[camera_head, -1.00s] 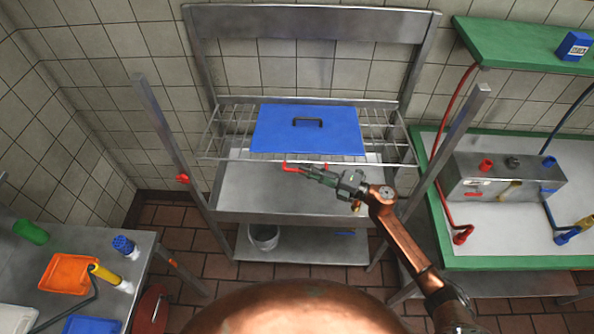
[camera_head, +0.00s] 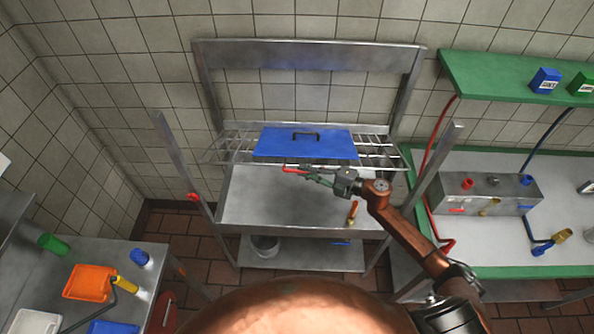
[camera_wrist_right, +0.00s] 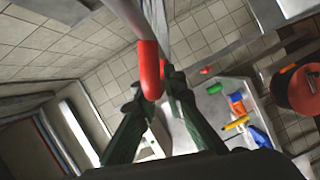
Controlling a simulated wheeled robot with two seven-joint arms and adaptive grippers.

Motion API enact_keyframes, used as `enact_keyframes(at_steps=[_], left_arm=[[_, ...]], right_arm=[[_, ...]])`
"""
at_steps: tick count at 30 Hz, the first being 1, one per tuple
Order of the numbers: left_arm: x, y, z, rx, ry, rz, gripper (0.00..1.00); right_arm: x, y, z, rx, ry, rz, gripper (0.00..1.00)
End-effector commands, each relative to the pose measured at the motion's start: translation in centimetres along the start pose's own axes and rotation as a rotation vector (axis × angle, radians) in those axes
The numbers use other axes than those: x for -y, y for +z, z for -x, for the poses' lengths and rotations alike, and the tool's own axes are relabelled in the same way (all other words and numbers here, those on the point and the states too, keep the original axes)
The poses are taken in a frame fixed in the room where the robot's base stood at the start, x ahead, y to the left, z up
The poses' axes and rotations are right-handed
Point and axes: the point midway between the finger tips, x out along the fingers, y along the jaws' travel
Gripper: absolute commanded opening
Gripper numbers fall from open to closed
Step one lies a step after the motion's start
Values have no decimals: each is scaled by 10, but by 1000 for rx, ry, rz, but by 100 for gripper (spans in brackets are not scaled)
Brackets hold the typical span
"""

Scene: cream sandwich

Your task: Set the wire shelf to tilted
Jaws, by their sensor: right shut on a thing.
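The wire shelf (camera_head: 376,151) spans the steel frame (camera_head: 310,54) below its back panel, with a blue lid-like panel (camera_head: 322,146) with a dark handle lying on it. My right gripper (camera_head: 302,171) is at the shelf's front edge. It is shut on a red handle (camera_head: 291,169), which also shows between the green fingers in the right wrist view (camera_wrist_right: 150,72). The shelf's exact slope is hard to judge from here. My left gripper is not in view.
Below the shelf is a steel worktop (camera_head: 265,195) with a small brown and red thing (camera_head: 352,212) on it. Front posts (camera_head: 180,165) stand on both sides. A green-edged bench (camera_head: 520,268) is at right, a cluttered table (camera_head: 60,265) at left.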

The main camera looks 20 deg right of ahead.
Motion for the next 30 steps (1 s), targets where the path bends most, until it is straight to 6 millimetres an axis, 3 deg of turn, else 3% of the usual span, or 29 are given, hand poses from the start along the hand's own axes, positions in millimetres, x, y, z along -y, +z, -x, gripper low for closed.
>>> enact_keyframes(at_steps=[1, 10, 11, 18, 30], left_arm=[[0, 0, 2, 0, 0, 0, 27], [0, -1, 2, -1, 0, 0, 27], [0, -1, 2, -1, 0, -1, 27], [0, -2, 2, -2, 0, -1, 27], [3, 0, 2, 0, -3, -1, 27]], right_arm=[[-8, 3, 3, 7, 8, -3, 0], [-10, 4, 3, 9, 13, -5, 0], [-10, 4, 3, 9, 13, -4, 10], [-9, 3, 2, 6, 11, -4, 27], [-4, 3, 11, 6, 5, -6, 27]])
